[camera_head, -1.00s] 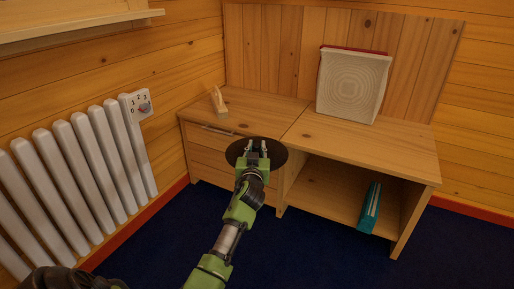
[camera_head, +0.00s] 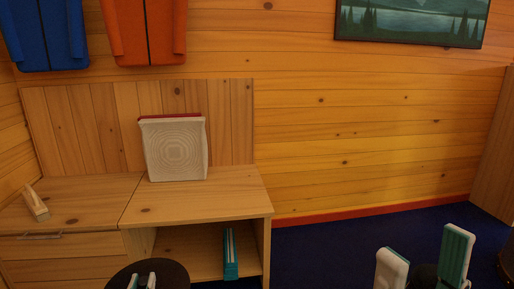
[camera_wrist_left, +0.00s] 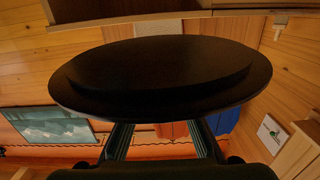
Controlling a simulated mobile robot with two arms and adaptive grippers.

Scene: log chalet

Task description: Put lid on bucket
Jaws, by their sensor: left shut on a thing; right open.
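The black round lid (camera_head: 170,270) shows at the bottom left of the head view, partly cut off by the frame edge. My left gripper (camera_head: 143,281) is shut on it. In the left wrist view the lid (camera_wrist_left: 160,75) spans the upper middle, with the fingers (camera_wrist_left: 162,140) reaching to its near edge. My right gripper (camera_head: 425,262) is at the bottom right of the head view, open and empty, its fingers wide apart. I make out no bucket for certain; a dark object (camera_head: 507,263) is cut off at the right edge.
A wooden cabinet (camera_head: 200,207) stands at the left, holding a white box-like object (camera_head: 175,150), a small wooden block (camera_head: 36,204) and a teal book-like item (camera_head: 230,254). Blue carpet (camera_head: 320,250) is open between my grippers. A wooden panel (camera_head: 497,150) stands at right.

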